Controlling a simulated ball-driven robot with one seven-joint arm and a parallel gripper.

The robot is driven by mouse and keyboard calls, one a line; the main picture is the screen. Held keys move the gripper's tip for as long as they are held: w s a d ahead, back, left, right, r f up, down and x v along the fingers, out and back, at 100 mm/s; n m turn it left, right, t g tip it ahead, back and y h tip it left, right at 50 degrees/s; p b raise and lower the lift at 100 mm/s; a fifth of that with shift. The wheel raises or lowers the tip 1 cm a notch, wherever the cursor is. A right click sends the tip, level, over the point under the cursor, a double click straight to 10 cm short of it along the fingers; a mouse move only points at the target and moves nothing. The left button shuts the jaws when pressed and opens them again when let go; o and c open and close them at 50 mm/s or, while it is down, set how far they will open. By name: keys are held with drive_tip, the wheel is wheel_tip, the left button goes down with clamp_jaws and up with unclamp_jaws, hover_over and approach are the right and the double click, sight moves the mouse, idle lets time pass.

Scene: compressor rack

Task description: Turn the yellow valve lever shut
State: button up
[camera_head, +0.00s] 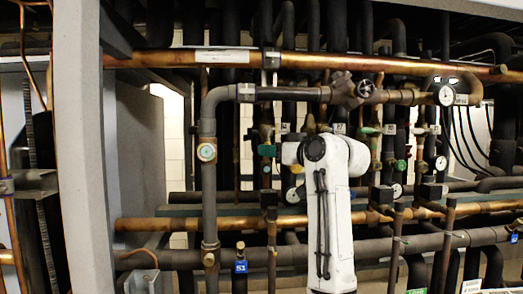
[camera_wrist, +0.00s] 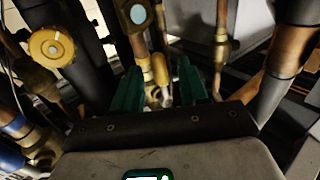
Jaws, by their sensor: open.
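In the wrist view, a short yellow lever (camera_wrist: 160,69) shows between the two green fingers of my gripper (camera_wrist: 158,75). It sits beside a brass pipe fitting (camera_wrist: 137,45), closer to the left finger in the picture. The fingers are apart, with a gap visible around the lever, and they do not appear to hold it. How far the lever lies beyond the fingertips is hard to tell.
A round yellow knob (camera_wrist: 51,47) is on the left of the wrist view. Copper pipe (camera_wrist: 290,60) runs close on the right.

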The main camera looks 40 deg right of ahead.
drive_tip(key=shift+w, duration=0.15)
drive_tip(key=shift+c, duration=1.2)
clamp_jaws()
